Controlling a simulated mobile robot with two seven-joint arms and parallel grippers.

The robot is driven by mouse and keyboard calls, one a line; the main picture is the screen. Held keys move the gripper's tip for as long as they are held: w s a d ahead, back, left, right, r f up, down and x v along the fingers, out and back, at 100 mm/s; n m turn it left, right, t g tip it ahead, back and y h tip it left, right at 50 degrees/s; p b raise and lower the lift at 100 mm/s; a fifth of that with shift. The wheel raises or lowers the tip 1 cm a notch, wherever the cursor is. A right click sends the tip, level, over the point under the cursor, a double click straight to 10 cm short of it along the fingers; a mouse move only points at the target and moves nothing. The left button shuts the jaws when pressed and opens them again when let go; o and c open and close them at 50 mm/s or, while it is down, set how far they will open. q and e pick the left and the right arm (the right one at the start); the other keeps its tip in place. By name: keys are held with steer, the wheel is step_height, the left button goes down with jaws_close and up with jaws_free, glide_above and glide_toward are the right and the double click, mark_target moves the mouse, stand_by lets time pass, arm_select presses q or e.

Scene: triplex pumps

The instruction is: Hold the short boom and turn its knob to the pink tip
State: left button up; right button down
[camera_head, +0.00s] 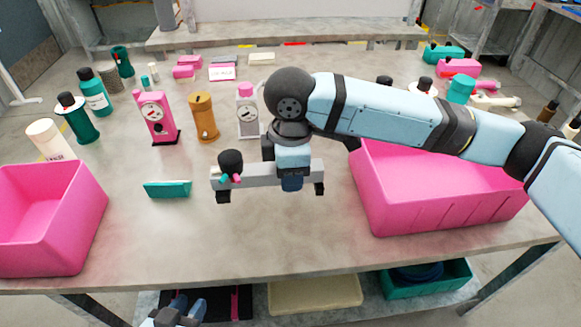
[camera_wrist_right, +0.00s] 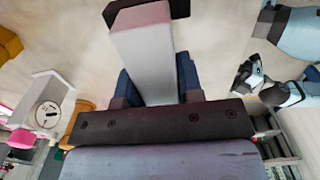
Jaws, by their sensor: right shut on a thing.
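The short boom (camera_head: 257,176) is a grey bar with black end pieces, near the middle of the table in the head view. A black knob (camera_head: 230,162) is at its left end, with small teal and pink tips (camera_head: 233,179) beside it. My right gripper (camera_head: 292,184) is shut on the boom, right of its middle, from above. In the right wrist view the boom (camera_wrist_right: 145,55) runs between the dark blue fingers. I cannot tell if the boom touches the table. My left gripper (camera_head: 180,309) is open and empty below the table's front edge, apart from the boom.
Pink bins stand at the left (camera_head: 85,215) and right (camera_head: 440,215). A teal block (camera_head: 167,189) lies left of the boom. A pink pump (camera_head: 155,115), an ochre cylinder (camera_head: 203,118) and a white pump (camera_head: 247,115) stand behind. The table front is clear between the bins.

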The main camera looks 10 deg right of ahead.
steer(key=shift+f, duration=2.5)
